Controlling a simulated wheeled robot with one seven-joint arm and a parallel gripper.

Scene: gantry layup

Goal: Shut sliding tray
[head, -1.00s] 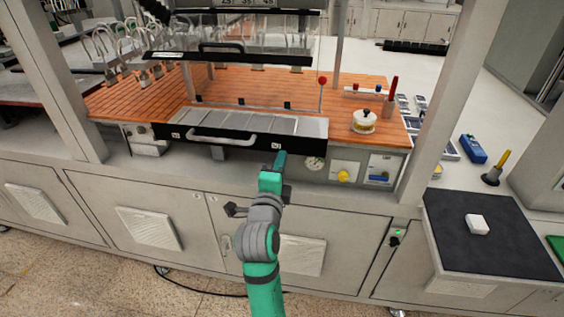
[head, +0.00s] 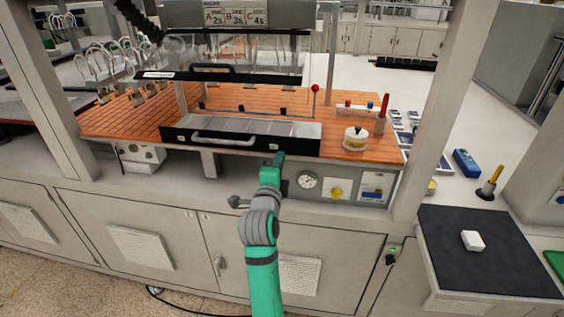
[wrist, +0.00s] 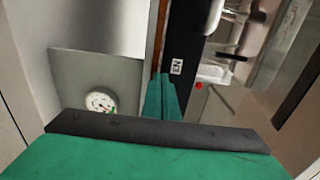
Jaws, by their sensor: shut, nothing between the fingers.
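The sliding tray has a long black front panel (head: 240,141) with a pale bar handle across its left and middle part. A grey strip of its interior (head: 250,124) shows behind the panel, so it looks partly out; the front sits close to the worktop's front edge. My gripper (head: 279,159) is shut and empty, its tip at the lower edge of the panel, right of the handle. In the wrist view the green fingers (wrist: 163,98) lie against or just in front of the black panel (wrist: 182,50); contact is not certain.
A clear hood with a black handle (head: 212,69) hangs above the tray. A red-knobbed lever (head: 315,89) and a white pot (head: 355,138) stand right of it. A gauge (head: 307,180) and a yellow knob (head: 337,194) are below right. Cabinet fronts lie beneath.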

